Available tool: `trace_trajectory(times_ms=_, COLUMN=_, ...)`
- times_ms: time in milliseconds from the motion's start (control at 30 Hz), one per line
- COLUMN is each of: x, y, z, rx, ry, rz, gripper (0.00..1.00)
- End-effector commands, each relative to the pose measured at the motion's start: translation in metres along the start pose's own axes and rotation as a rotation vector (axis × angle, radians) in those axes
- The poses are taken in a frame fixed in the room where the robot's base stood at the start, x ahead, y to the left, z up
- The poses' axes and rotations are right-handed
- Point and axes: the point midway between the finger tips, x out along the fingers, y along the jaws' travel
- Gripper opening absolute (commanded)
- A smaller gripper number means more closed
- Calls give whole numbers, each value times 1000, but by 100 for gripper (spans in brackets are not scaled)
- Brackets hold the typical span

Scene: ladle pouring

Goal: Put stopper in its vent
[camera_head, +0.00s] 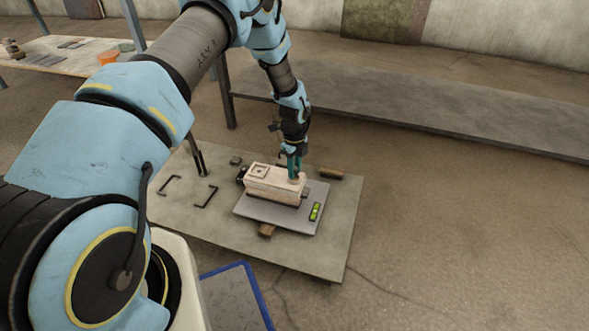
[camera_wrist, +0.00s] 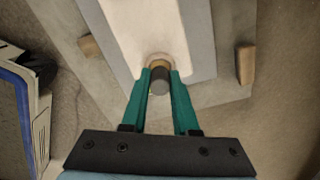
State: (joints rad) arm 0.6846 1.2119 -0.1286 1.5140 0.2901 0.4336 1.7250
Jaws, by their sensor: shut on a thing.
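The stopper (camera_wrist: 162,84) is a small dark grey cylinder between my fingertips in the wrist view. My gripper (camera_wrist: 160,76) is shut on it with its teal fingers. A tan round part (camera_wrist: 159,64) shows at the stopper's far end; I cannot tell whether it belongs to the stopper or to the vent. In the head view my gripper (camera_head: 294,172) points down over the right end of the cream block (camera_head: 270,186). The vent itself is hidden by my fingers and the stopper, so I cannot tell whether the stopper is in it.
The block sits on a grey plate (camera_head: 262,212) with a green display (camera_head: 315,211), on a low table (camera_head: 335,240). A square-framed opening (camera_head: 259,171) is on the block's left end. Small brown blocks (camera_head: 332,174) (camera_head: 267,230) lie beside the plate. Black corner brackets (camera_head: 207,197) mark the left.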

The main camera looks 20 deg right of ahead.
Motion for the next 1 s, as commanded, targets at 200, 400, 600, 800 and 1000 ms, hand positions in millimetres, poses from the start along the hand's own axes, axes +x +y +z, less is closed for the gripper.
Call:
trace_trajectory(times_ms=200, x=2, y=0, z=0, rx=0, ry=0, rz=0, gripper=0)
trace_trajectory(times_ms=400, x=5, y=0, z=0, rx=0, ry=0, rz=0, gripper=0)
trace_trajectory(times_ms=600, x=8, y=0, z=0, rx=0, ry=0, rz=0, gripper=0)
trace_trajectory(times_ms=800, x=11, y=0, z=0, rx=0, ry=0, rz=0, gripper=0)
trace_trajectory(times_ms=1000, x=14, y=0, z=0, rx=0, ry=0, rz=0, gripper=0)
